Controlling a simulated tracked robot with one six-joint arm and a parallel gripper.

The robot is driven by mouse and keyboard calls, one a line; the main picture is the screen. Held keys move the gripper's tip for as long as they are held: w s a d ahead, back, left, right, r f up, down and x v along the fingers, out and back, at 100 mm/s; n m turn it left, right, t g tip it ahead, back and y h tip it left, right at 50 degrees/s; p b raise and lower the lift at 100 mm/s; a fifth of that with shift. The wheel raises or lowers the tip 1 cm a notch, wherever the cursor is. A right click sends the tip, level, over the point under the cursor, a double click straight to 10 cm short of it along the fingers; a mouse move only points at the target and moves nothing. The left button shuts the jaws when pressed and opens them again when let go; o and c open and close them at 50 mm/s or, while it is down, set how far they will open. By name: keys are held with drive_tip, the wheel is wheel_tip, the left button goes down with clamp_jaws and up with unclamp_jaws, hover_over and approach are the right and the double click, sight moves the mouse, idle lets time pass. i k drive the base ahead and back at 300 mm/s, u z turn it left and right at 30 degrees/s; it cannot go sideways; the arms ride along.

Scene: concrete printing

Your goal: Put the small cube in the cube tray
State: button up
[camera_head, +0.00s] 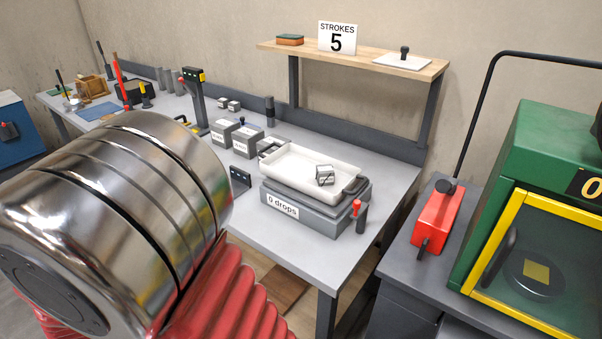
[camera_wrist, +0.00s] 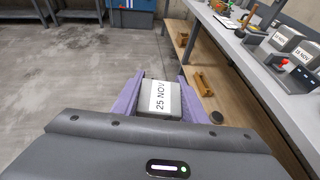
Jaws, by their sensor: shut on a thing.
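In the wrist view my gripper (camera_wrist: 161,82) has its two purple fingers shut on a grey cube (camera_wrist: 172,92) with a white label reading 25 NOV. The held cube is off the bench, beside its front edge, with the floor below. My gripper is not seen in the head view. There a white tray (camera_head: 291,166) with dark handles sits on a grey base (camera_head: 330,217) labelled 0 drops. A small grey cube (camera_head: 325,170) with a label lies in the tray's right part. I cannot tell whether this white tray is the cube tray.
Labelled grey blocks (camera_head: 247,140) stand on the bench left of the tray. A red-handled tool (camera_head: 357,208) stands at the base's front right corner. A wooden shelf (camera_head: 350,56) carries a STROKES 5 sign (camera_head: 337,38). A green machine (camera_head: 545,160) stands right.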

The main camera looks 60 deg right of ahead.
sight(290, 173)
drive_tip(key=u, duration=0.05)
drive_tip(key=i, duration=0.9)
drive_tip(key=z, duration=0.1)
